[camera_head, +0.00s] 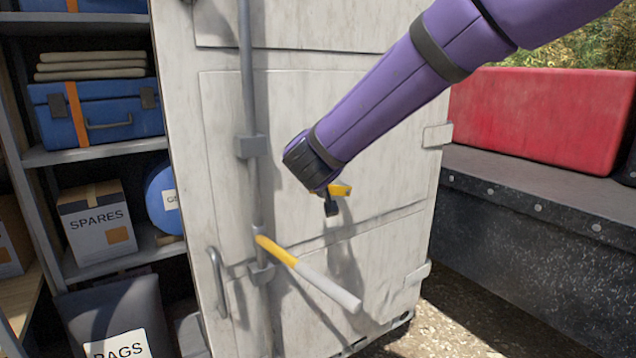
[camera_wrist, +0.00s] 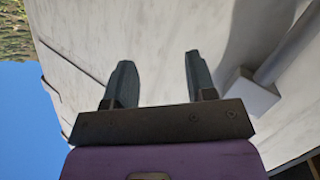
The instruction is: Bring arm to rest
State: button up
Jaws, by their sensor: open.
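My purple arm reaches in from the top right in the head view. My gripper (camera_head: 331,203) is in front of the white cabinet door (camera_head: 330,110), above and to the right of a lever handle (camera_head: 310,275) with a yellow base and a grey grip. The gripper is apart from the handle. In the wrist view my gripper (camera_wrist: 160,78) has its two fingers spread with nothing between them. The handle joins a vertical grey rod (camera_head: 249,100) on the door.
A fixed grab handle (camera_head: 217,282) is on the door's lower left. A red block (camera_head: 545,115) lies on a dark ledge (camera_head: 540,225) at the right.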

jog(key=s+d+r+g+y, duration=0.3)
jog(key=s+d+r+y, duration=0.25)
jog(key=s+d, duration=0.7)
jog(key=s+d+f+m+g+h, duration=0.2)
jog(key=s+d+f+g, duration=0.1)
jog(key=s+d, duration=0.6)
jog(key=s+d+f+m+g+h, duration=0.3)
jog(key=s+d, duration=0.6)
jog(key=s, duration=0.4)
jog(key=shift+s+d+f+g, duration=0.15)
jog(key=shift+s+f+g, duration=0.05)
jog(key=shift+f+g, duration=0.3)
